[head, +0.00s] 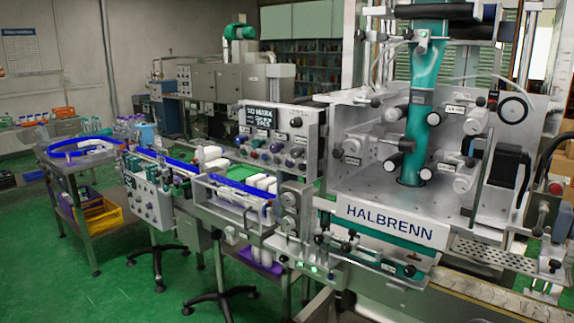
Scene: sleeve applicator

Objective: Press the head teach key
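The sleeve applicator (375,180), marked HALBRENN, fills the right half of the head view. Teal sleeve film (420,120) runs down its front between black and metal rollers. A grey control panel (300,128) stands left of it, with a small dark display (258,117) showing white text and rows of knobs and buttons below. Its small labels are too fine to read, so I cannot tell which control is the head teach key. Neither of my grippers is in view.
A conveyor with blue rails (205,172) carries white bottles (262,182) left of the machine. A smaller control box (147,203) hangs below it. A red button (556,188) is at the far right. Green floor (130,295) is open at the lower left.

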